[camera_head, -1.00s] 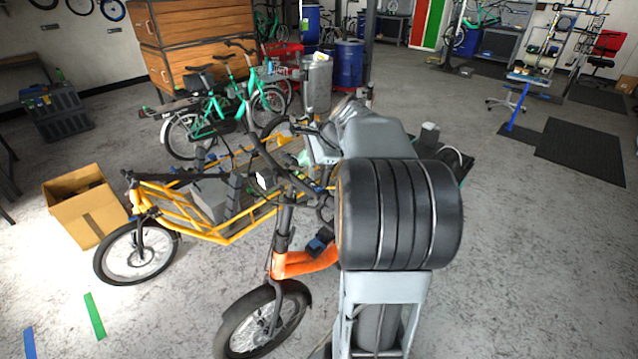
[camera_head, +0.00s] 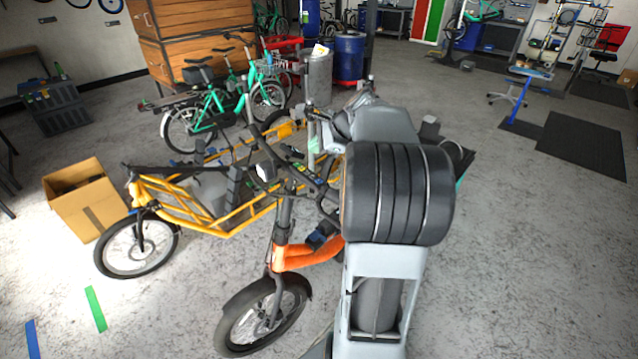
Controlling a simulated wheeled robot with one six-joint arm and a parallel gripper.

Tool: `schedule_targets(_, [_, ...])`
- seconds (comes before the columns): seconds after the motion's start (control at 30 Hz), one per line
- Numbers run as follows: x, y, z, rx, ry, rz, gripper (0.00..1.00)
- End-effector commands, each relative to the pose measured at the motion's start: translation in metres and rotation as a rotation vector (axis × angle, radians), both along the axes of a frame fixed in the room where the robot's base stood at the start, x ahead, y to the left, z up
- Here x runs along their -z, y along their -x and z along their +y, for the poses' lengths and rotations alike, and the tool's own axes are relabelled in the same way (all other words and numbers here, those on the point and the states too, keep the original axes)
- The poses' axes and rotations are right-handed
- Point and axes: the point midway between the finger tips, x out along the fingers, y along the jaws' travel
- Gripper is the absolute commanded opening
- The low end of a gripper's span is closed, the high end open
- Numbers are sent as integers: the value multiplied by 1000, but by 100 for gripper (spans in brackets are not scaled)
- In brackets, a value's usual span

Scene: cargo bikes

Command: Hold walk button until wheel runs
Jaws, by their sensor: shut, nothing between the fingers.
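An orange cargo bike (camera_head: 300,257) stands in front of me, its front wheel (camera_head: 262,315) at the bottom. Its dark handlebar (camera_head: 283,160) has a headlight and small coloured controls (camera_head: 318,181). I cannot make out which of these is the walk button. My grey arm rises from the bottom and covers much of the bike. My gripper (camera_head: 318,132) is at the arm's far end, above and beyond the handlebar. It is shut and empty, small in the picture and partly hidden. I cannot tell whether it touches anything. The front wheel shows no clear turning; the rear wheel is hidden.
A yellow cargo bike (camera_head: 205,212) stands close on the left, by an open cardboard box (camera_head: 88,205). Green bikes (camera_head: 205,115), a grey cylinder (camera_head: 319,78) and a blue barrel (camera_head: 349,58) stand behind. Open floor lies right, with a dark mat (camera_head: 582,145).

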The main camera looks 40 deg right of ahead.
Motion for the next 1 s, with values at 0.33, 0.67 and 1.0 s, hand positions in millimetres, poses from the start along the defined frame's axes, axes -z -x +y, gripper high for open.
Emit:
schedule_targets(0.33, [47,2,0,0,1,0,0])
schedule_targets(0.67, [73,4,0,0,0,0,0])
schedule_targets(1.0, [73,4,0,0,0,0,0])
